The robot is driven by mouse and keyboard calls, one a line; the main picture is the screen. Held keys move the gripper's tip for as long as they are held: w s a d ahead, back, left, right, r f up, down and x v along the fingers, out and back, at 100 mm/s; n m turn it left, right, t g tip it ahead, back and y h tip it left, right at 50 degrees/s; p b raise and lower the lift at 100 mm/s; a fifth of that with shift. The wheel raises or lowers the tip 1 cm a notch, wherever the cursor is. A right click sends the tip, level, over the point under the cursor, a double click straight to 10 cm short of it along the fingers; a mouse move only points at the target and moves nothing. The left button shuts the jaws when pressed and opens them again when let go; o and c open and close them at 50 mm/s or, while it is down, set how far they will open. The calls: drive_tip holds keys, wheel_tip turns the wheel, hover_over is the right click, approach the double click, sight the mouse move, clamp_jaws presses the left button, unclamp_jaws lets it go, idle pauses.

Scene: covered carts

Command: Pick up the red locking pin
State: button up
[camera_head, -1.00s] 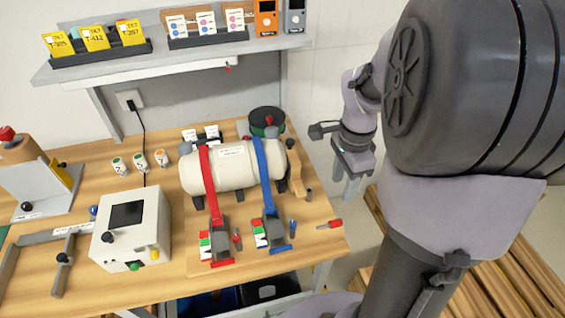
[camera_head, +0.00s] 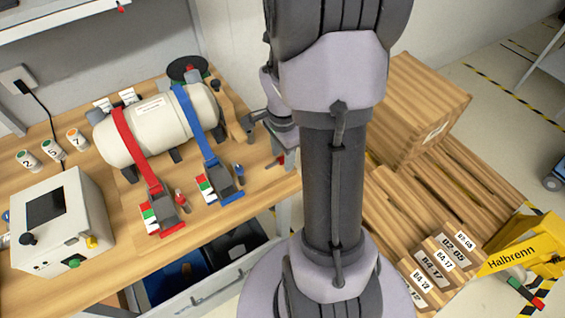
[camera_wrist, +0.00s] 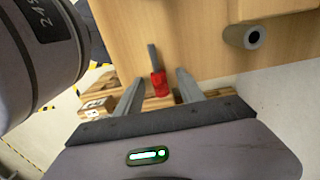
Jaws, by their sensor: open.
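A red-handled pin with a grey shaft lies at the right edge of the wooden bench; its red handle (camera_wrist: 158,85) shows in the wrist view. In the head view only a bit of this red pin (camera_head: 281,160) shows beside my arm. My gripper (camera_wrist: 159,76) is open, its fingertips pointing toward the pin, one either side of it in the picture. I see no contact, and the remaining gap is hard to judge. Another small red pin (camera_head: 181,198) stands by the red strap's buckle.
A cream cylinder (camera_head: 158,128) with red and blue straps lies on the bench. A small blue pin (camera_head: 239,173) is by the blue buckle. A grey tube (camera_wrist: 243,37) stands right of the fingers in the wrist view. A wooden crate (camera_head: 425,95) and pallet are right of the bench.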

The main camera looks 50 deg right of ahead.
drive_tip(key=shift+r, duration=0.15)
drive_tip(key=shift+c, duration=1.1)
clamp_jaws()
